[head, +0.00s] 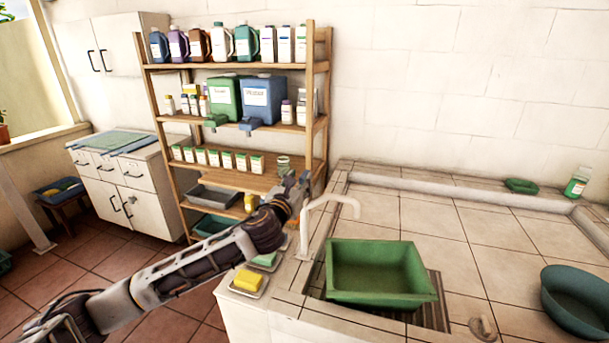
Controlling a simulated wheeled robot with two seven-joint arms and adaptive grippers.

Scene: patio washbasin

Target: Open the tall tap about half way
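The tall tap (305,226) is white, with an upright post and a spout that bends over to the right. No tap handle shows clearly, and no water is visible at the spout. My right gripper is not in view.
The green basin stands on a slatted grate (436,314). A teal bowl (581,300) is at the right, and a small pale fitting (483,327) is near the front. A yellow sponge (248,280) lies left of the tap. Wooden shelves (311,100) with bottles stand behind my arm.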

